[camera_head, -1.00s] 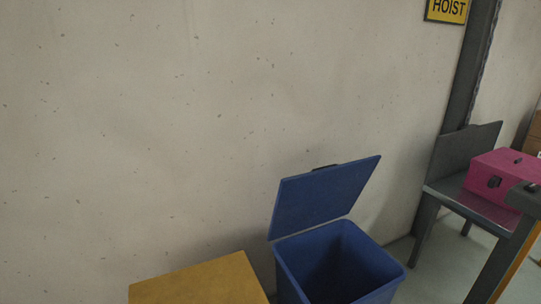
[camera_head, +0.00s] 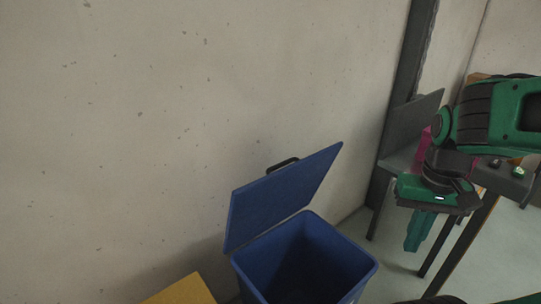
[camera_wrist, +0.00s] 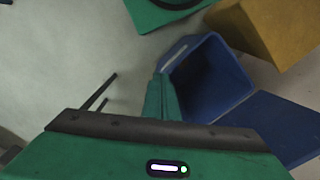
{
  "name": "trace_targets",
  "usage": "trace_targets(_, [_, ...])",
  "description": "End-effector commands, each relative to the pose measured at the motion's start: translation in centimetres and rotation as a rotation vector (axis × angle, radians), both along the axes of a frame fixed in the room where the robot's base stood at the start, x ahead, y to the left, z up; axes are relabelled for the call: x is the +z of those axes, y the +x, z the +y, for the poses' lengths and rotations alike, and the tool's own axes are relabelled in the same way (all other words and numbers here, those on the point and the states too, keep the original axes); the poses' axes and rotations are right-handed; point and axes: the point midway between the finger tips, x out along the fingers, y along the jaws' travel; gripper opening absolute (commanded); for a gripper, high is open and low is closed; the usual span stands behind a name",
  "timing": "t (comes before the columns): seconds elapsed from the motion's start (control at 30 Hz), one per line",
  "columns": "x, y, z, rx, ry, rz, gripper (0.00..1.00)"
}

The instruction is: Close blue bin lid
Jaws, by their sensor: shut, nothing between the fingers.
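The blue bin (camera_head: 300,262) stands on the floor against the wall, with its open top facing up. Its blue lid (camera_head: 283,198) is raised at the back and tilted toward the wall, with a dark handle (camera_head: 283,164) at its upper edge. My gripper (camera_head: 414,246) is to the right of the bin in the head view, apart from it, and points down. Its fingers are shut and empty. In the wrist view the bin (camera_wrist: 213,82) and the lid (camera_wrist: 268,128) lie beyond my gripper (camera_wrist: 161,82), toward the right.
A yellow box (camera_head: 183,291) stands just left of the bin, and also shows in the wrist view (camera_wrist: 270,28). Behind my arm are a dark chair-like stand (camera_head: 408,135) and a pink case (camera_head: 422,150), partly hidden. A green surface (camera_wrist: 160,10) shows at the top of the wrist view.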

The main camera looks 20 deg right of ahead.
Motion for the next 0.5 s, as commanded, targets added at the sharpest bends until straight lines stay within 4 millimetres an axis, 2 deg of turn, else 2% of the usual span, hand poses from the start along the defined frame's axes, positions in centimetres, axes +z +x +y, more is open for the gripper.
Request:
trace_targets(0.17, [0.0, 0.0, 0.0, 0.0, 0.0, 0.0, 0.0])
trace_targets(0.27, [0.8, -0.5, 0.0, 0.016, -0.004, -0.021, 0.0])
trace_targets(0.37, [1.7, 2.1, -0.2, 0.072, -0.02, -0.046, 0.0])
trace_targets(0.47, [3.1, 7.4, 0.4, 0.184, -0.044, -0.095, 0.0])
trace_targets(0.5, [3.8, 10.0, 0.8, 0.241, -0.052, -0.12, 0.0])
